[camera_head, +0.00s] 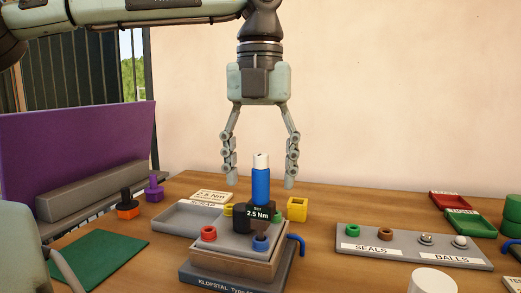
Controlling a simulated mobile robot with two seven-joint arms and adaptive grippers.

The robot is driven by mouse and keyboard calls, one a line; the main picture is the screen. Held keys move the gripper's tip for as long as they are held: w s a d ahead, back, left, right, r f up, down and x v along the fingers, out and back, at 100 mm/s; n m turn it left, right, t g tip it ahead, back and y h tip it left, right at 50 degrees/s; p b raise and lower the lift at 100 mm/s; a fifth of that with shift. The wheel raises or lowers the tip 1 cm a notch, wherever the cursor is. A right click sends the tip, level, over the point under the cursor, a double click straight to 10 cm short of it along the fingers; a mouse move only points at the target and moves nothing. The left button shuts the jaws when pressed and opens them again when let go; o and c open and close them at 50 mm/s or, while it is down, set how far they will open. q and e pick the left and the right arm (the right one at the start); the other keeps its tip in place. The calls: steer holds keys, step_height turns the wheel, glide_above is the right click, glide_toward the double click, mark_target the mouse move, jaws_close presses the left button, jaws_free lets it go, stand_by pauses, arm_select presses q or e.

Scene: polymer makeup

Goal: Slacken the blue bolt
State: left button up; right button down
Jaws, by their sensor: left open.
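A blue ring-like bolt head (261,243) sits at the front right of the wooden block on the KLOFSTAL base (230,281). A red one (208,233) sits at its left. A tall blue tool with a white top (261,186) stands upright behind them, with a black "SET 2.5 Nm" label (259,213) at its foot. My left gripper (260,182) points down from above, its open fingers either side of the blue tool. I see no contact between the fingers and the tool. My right gripper is not in view.
A grey SCRAP tray (180,219) lies left of the block, and a yellow square piece (297,208) lies behind it. A blue bent hook (295,243) is at its right. The SEALS and BALLS tray (400,250) and a white cylinder (432,280) stand right. A purple panel (80,145) stands left.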

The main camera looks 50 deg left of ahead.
mark_target(261, 202)
arm_select(q)
steer(key=shift+f, duration=2.1)
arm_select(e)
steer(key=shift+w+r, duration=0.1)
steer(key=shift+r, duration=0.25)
arm_select(q)
steer(key=shift+c, duration=0.2)
steer(key=c, duration=1.2)
jaws_close()
steer(key=shift+n+b, duration=0.3)
steer(key=shift+n, duration=0.6)
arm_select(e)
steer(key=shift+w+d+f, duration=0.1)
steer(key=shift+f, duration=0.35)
